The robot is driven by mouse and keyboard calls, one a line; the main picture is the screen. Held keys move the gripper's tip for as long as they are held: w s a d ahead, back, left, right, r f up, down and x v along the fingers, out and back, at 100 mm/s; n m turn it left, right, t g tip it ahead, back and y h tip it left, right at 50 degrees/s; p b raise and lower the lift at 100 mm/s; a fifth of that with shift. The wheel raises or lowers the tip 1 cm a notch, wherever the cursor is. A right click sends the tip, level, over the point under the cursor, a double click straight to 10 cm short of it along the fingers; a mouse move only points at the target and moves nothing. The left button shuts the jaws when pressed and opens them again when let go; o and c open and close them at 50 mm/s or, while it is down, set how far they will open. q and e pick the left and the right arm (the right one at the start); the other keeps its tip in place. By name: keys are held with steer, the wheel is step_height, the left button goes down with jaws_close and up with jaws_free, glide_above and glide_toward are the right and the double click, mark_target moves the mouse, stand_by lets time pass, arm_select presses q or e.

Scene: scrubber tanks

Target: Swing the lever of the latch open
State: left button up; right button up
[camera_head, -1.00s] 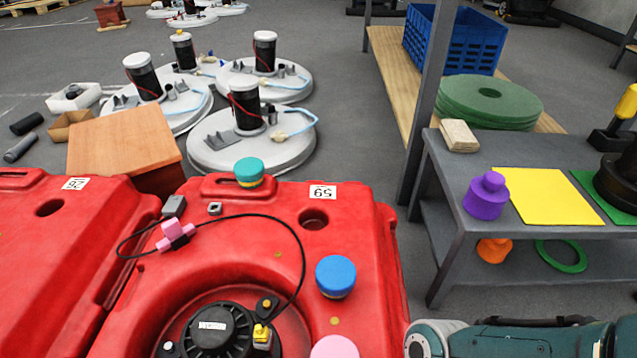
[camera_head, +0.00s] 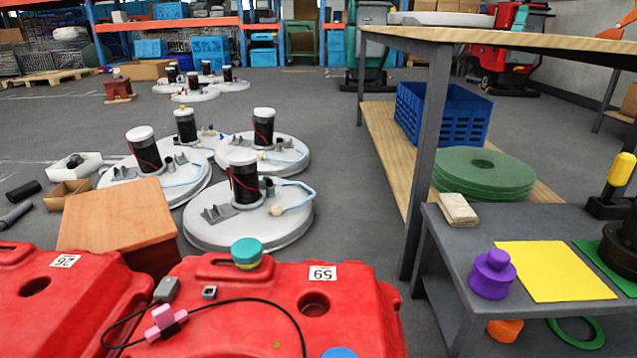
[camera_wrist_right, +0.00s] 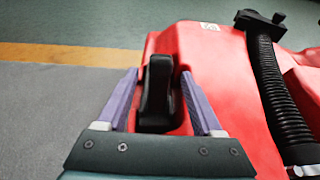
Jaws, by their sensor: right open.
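In the right wrist view a black upright lever (camera_wrist_right: 157,92), which looks like the latch's lever, stands against the side of a red tank (camera_wrist_right: 214,90). My right gripper (camera_wrist_right: 159,73) is open, with one purple finger on each side of the lever. A gap shows between the fingers and the lever; I cannot tell whether either one touches it. In the head view the red tank marked 59 (camera_head: 255,300) is at the bottom; I cannot make out the lever there. My left gripper is not in view.
A black corrugated hose (camera_wrist_right: 279,105) runs down the tank right of my gripper. In the head view a grey bench (camera_head: 445,225) with a purple knob (camera_head: 492,274) and yellow sheet (camera_head: 553,271) stands at the right. A wooden box (camera_head: 118,215) is behind the tanks.

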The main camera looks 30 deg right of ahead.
steer(key=v, duration=1)
steer(key=shift+b, duration=0.3)
